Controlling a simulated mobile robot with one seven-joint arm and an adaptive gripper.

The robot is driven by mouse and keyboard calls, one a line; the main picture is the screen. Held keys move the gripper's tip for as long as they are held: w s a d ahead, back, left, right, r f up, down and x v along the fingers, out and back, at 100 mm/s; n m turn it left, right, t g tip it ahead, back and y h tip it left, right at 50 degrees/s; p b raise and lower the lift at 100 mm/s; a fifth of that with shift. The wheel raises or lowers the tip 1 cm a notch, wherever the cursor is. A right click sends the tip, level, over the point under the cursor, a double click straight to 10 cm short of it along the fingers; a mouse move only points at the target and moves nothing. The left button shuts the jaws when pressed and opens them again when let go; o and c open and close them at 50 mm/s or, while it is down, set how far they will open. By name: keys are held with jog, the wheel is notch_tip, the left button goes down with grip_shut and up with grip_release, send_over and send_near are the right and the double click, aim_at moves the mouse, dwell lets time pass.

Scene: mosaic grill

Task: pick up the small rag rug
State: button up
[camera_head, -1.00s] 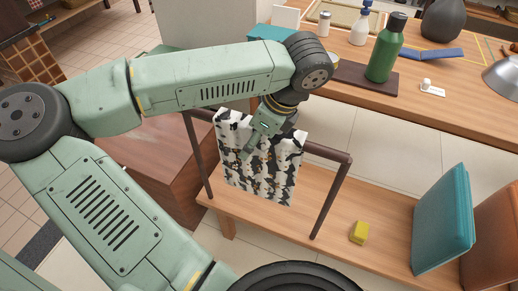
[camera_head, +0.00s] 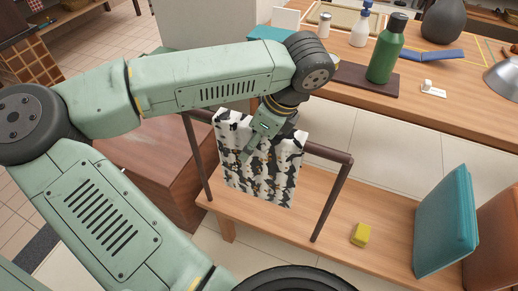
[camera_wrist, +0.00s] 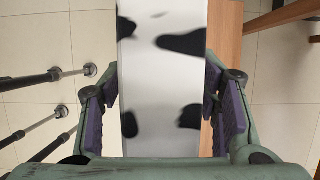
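The small rag rug (camera_head: 275,180), white with black and some brownish patches, hangs over the top bar of a dark brown rack. My gripper (camera_head: 255,150) is at the rug's upper part, in front of it in the head view. In the wrist view, a white, black-spotted stretch of the rug (camera_wrist: 160,60) runs between the two purple-padded fingers of my gripper (camera_wrist: 162,95). The fingers are wide apart, one on each side of the rug. The left finger looks very close to the rug's edge; whether it touches I cannot tell.
The rack (camera_head: 333,200) stands on a low wooden bench (camera_head: 310,225), with a yellow block (camera_head: 360,234) and an upright teal case (camera_head: 447,222) to the right. Behind is a table (camera_head: 455,105) with a green bottle (camera_head: 387,48). A reddish-brown cabinet (camera_head: 150,165) stands left.

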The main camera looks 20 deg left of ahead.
grip_shut()
dwell(0.5)
jog(key=shift+r+p, duration=0.2)
jog(key=shift+p, duration=0.15)
